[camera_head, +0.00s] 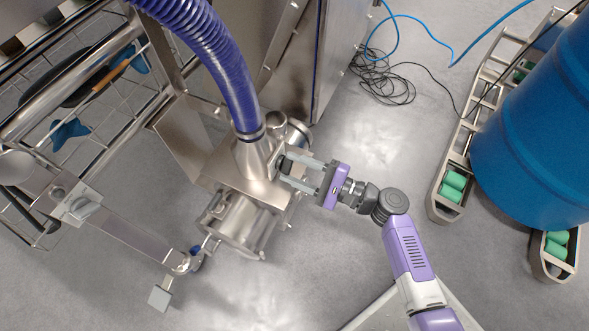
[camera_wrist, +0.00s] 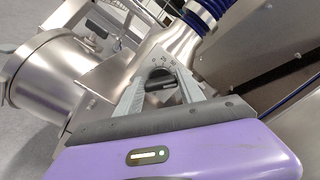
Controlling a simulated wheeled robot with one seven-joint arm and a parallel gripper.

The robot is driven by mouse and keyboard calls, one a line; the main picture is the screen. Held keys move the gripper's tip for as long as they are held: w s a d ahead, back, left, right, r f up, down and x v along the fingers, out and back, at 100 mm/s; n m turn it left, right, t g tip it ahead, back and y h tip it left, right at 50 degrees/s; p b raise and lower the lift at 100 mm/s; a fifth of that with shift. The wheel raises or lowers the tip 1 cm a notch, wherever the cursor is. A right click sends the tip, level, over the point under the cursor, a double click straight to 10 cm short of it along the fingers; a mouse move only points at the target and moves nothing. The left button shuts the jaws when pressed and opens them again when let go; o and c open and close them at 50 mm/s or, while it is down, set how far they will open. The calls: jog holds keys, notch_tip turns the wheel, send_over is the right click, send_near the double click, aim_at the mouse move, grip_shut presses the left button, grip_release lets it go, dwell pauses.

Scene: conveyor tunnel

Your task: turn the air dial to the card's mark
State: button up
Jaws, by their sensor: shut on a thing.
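The air dial, a dark knob (camera_wrist: 160,83), sits on the side of a shiny metal blower housing (camera_head: 243,178). A pale plate with small dark marks (camera_wrist: 158,64) shows just behind the knob in the wrist view; the marks are too small to read. My gripper (camera_head: 285,168) reaches the housing from the right, and its two grey fingers are shut on the knob, one on each side. The fingers (camera_wrist: 160,86) hide part of the knob and plate. I cannot make out a card in either view.
A blue ribbed hose (camera_head: 215,55) rises from the housing. Metal rails and a wire rack (camera_head: 80,110) stand at left. A blue drum (camera_head: 540,120) on a pale frame holding green rollers (camera_head: 453,185) stands at right. Cables (camera_head: 385,85) lie on the floor; the lower floor is largely clear.

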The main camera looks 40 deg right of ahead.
jog(key=n+b, duration=0.2)
jog(key=n, duration=0.1)
jog(key=shift+f+n, duration=0.3)
jog(key=shift+n+b, duration=1.4)
jog(key=shift+n, duration=0.4)
jog(key=shift+s, duration=0.1)
jog(key=o, duration=1.4)
jog(key=shift+c, duration=0.2)
